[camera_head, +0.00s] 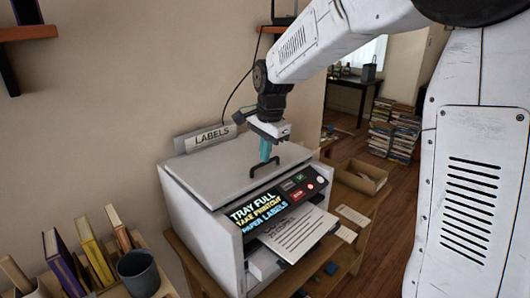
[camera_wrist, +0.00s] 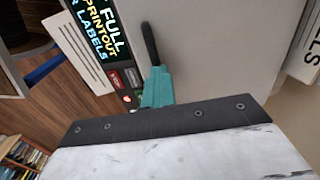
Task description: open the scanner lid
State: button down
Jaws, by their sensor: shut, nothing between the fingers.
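The scanner (camera_head: 205,220) is a pale box with a flat light-grey lid (camera_head: 215,176) that lies down on top. A black bar handle (camera_head: 265,168) is at the lid's front edge; it also shows in the wrist view (camera_wrist: 150,42). My gripper (camera_head: 265,157), with teal fingers, points down just above and behind the handle, over the lid. In the wrist view the teal fingers (camera_wrist: 157,88) are shut and empty, and overlap the near end of the handle. I cannot tell whether they touch it.
A panel (camera_head: 267,207) reads "TRAY FULL TAKE PRINTOUT PAPER LABELS". A printed sheet (camera_head: 298,234) sticks out below it. A LABELS sign (camera_head: 211,138) stands behind the scanner. Books (camera_head: 95,255) and a dark cup (camera_head: 138,272) are left. A cardboard box (camera_head: 361,177) is right.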

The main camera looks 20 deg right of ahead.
dwell(0.9)
jog(key=c, duration=1.5)
grip_release()
jog(key=shift+r, duration=0.1)
notch_tip(320, 180, up, 8)
jog(key=shift+s+d+f, duration=0.2)
jog(key=shift+s, duration=0.25)
jog(key=shift+s+f, duration=0.1)
